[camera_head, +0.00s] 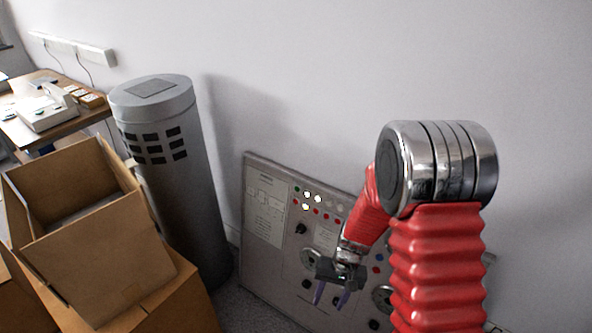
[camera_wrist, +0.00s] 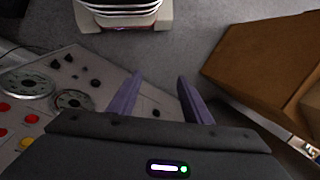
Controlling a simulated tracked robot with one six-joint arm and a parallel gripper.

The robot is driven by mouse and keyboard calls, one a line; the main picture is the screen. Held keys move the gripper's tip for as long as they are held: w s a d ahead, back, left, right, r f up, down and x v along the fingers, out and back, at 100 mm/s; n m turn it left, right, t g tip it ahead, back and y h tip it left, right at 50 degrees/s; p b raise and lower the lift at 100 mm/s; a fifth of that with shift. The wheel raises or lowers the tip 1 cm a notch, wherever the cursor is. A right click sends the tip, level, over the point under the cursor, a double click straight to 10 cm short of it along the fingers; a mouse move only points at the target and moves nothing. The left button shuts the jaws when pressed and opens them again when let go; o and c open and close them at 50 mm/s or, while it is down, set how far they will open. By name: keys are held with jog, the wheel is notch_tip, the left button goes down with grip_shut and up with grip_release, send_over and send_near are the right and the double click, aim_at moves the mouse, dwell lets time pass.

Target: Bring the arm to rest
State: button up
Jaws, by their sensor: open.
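My gripper (camera_head: 331,296) hangs at the end of my red-sleeved arm in the head view, fingers pointing down, in front of a grey control panel (camera_head: 262,260). The two purple fingers are apart with nothing between them. In the wrist view my gripper (camera_wrist: 158,92) also shows open and empty, with the panel (camera_wrist: 105,62) to the left and beneath the fingers. I cannot tell whether a finger touches the panel. My arm's metal elbow and red sleeve hide the panel's right part in the head view.
A grey cylinder (camera_head: 185,190) stands left of the panel against the wall. An open cardboard box (camera_head: 100,255) sits on another box (camera_head: 185,305) at lower left. A desk (camera_head: 60,130) with a white device (camera_head: 45,110) stands at far left. Grey floor (camera_wrist: 215,35) shows between panel and box (camera_wrist: 265,65).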

jog(key=s+d+r+t, duration=0.2)
jog(key=s+r, duration=0.2)
jog(key=r, duration=0.8)
jog(key=s+d+r+n+t+h, duration=0.1)
jog(key=s+r, duration=0.4)
jog(key=r, duration=0.7)
jog(key=s+d+r+n+t+h, duration=0.1)
jog(key=s+d+r+t, duration=0.2)
jog(key=r, duration=0.9)
jog(key=shift+s+t, duration=0.5)
jog(key=shift+s, duration=0.7)
